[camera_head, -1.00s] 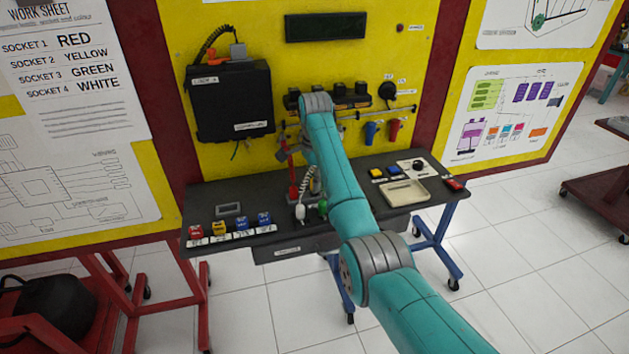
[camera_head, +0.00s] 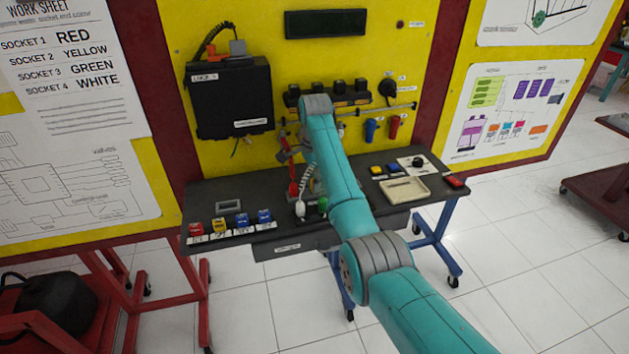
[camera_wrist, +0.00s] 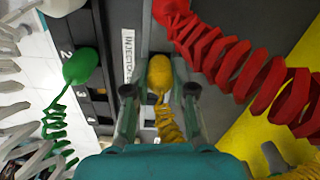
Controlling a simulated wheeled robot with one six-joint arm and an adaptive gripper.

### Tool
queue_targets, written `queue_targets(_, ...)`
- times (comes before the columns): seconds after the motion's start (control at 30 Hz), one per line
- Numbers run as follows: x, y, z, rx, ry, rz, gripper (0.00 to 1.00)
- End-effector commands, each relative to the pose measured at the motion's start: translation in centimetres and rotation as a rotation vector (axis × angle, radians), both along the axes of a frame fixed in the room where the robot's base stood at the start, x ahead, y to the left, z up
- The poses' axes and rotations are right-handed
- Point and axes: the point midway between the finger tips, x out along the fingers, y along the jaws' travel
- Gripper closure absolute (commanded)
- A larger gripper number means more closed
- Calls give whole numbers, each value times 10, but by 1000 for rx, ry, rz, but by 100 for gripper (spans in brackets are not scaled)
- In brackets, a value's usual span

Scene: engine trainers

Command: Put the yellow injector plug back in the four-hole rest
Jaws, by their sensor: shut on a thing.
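In the wrist view the yellow injector plug (camera_wrist: 160,72) is between the fingers of my gripper (camera_wrist: 160,90), which is shut on it. Its coiled yellow cord trails down from the plug. A dark strip with numbers and an injector label, seemingly the four-hole rest (camera_wrist: 98,108), lies left of the plug. The green plug (camera_wrist: 82,66) is over this strip. The red plug (camera_wrist: 170,10) is at the top, above the yellow one. In the head view my arm hides the yellow plug, and I cannot tell which hole is free.
The black bench (camera_head: 250,190) carries colored blocks (camera_head: 220,226) at left and a cream tray (camera_head: 405,189) at right. The white plug (camera_head: 300,208) and green plug (camera_head: 323,204) show near its front. Coiled red cord (camera_wrist: 245,70) crowds the right of the wrist view.

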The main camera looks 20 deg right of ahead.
Motion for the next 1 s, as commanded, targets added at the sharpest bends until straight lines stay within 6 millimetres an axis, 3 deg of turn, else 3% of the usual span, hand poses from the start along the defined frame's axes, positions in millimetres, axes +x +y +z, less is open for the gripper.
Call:
queue_targets(0.2,0,0,-3,0,0,0,99)
queue_targets(0.23,0,0,-3,0,0,0,70)
queue_targets(0.27,0,0,-3,0,0,0,63)
queue_targets(0.67,0,0,0,0,0,0,63)
queue_targets(1.0,0,0,21,0,-1,0,63)
